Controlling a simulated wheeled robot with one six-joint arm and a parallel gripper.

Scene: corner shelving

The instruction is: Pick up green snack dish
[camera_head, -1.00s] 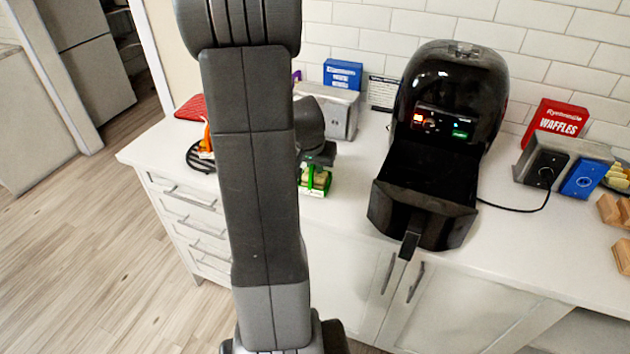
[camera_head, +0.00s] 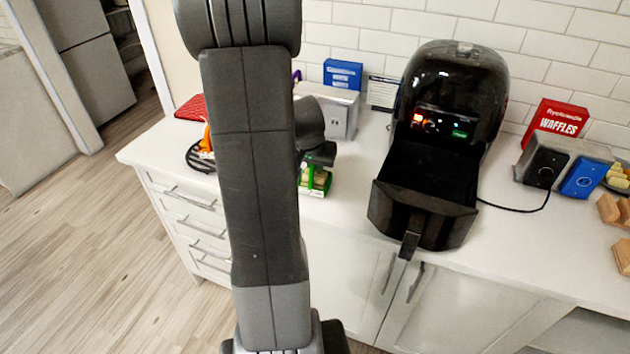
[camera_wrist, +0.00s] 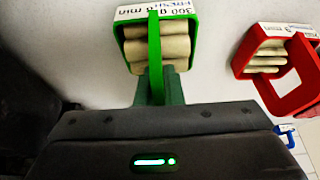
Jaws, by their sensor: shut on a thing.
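The green snack dish (camera_wrist: 192,45) is a green frame with several beige rolls in it and a white label on its far edge. It also shows on the counter area in the head view (camera_head: 326,186), partly hidden by my arm. My gripper (camera_wrist: 158,92) is shut on the dish's green handle, which runs back between the fingers in the wrist view. In the head view my gripper (camera_head: 318,162) is directly above the dish. I cannot tell whether the dish touches the counter.
A red dish (camera_wrist: 285,103) with similar rolls is to the right in the wrist view, with a blue one (camera_wrist: 286,130) below it. An air fryer (camera_head: 450,90) with its drawer (camera_head: 420,215) pulled out stands right. A toaster (camera_head: 340,112) stands behind my gripper.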

